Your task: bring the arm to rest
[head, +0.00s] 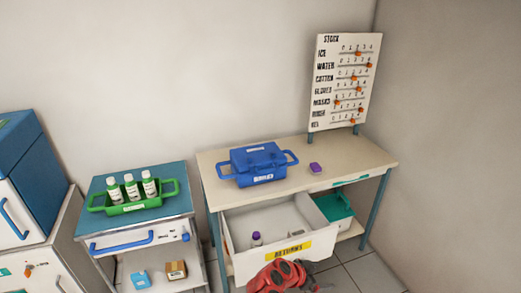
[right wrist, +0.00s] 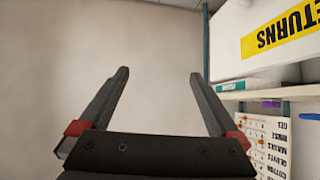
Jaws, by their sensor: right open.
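My right gripper (right wrist: 158,75) is open and empty in the right wrist view, its two dark fingers apart against a bare wall. In the head view my right arm shows as a red and black part at the bottom edge, in front of the open drawer labelled RETURNS (head: 225,235). The fingers cannot be made out there. The drawer's RETURNS front also shows in the right wrist view (right wrist: 285,55). My left gripper is in neither view.
A table (head: 225,160) carries a blue case (head: 258,165) and a purple block (head: 316,168). The drawer holds a purple-capped bottle (head: 256,239). A stock board (head: 340,115) stands behind. A cart at left bears a green tray (head: 130,207) with several bottles.

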